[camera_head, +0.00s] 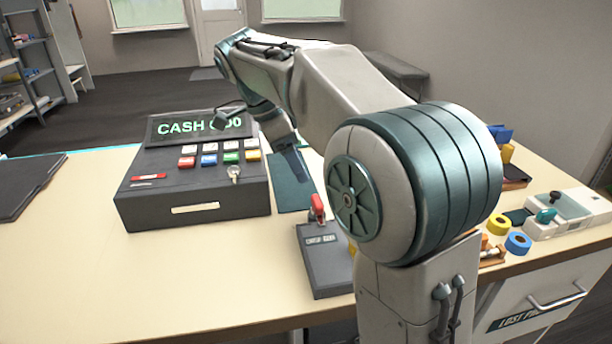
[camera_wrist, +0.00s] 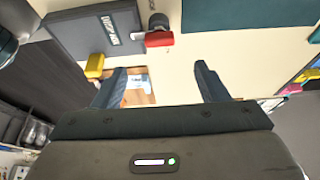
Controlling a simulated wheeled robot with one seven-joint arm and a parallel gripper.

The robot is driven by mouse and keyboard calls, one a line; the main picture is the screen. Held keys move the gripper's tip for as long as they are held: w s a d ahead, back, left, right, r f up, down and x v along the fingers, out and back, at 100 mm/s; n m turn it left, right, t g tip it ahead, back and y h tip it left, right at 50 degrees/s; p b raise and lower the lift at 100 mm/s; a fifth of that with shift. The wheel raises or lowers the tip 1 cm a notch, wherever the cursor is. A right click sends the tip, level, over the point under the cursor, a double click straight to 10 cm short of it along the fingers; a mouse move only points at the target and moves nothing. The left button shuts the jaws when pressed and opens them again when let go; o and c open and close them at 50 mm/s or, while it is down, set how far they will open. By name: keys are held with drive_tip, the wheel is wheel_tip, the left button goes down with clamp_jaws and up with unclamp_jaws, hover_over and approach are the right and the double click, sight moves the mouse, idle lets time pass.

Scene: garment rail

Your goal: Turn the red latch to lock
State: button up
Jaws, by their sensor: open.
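The red latch (camera_head: 317,208) stands at the back edge of a dark grey cash box (camera_head: 326,270) on the counter. In the wrist view the red latch (camera_wrist: 158,39) sticks out beside a dark round post at the edge of the box (camera_wrist: 85,30). My gripper (camera_wrist: 160,72) is open and empty, its two fingers apart, with the latch beyond the fingertips and roughly between them in the picture. In the head view my gripper (camera_head: 292,165) is above and behind the latch, partly hidden by my arm. I see no contact.
A cash register (camera_head: 195,190) with coloured keys and a key in its front stands left of the box. A dark teal mat (camera_head: 292,190) lies behind the latch. Yellow and blue tape rolls (camera_head: 518,243) and a white device (camera_head: 570,213) are at right. The counter's front left is clear.

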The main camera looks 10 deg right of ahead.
drive_tip(key=shift+v, duration=1.75)
drive_tip(key=s+d+f+n+t+y+p, duration=0.1)
drive_tip(key=s+d+f+n+p, duration=0.1)
drive_tip(key=s+n, duration=0.4)
drive_tip(key=s+d+f+n+t+y+p, duration=0.1)
drive_tip(key=s+d+f+n+y+p, duration=0.1)
drive_tip(key=s+n, duration=0.4)
drive_tip(key=s+d+f+n+y+p, duration=0.1)
drive_tip(key=s+d+f+n+p, duration=0.1)
drive_tip(key=s+f+n+p, duration=0.2)
drive_tip(key=s+f+n, duration=0.2)
drive_tip(key=s, duration=0.2)
drive_tip(key=shift+s+t+p, duration=0.25)
drive_tip(key=shift+t+p, duration=0.05)
drive_tip(key=shift+t, duration=0.1)
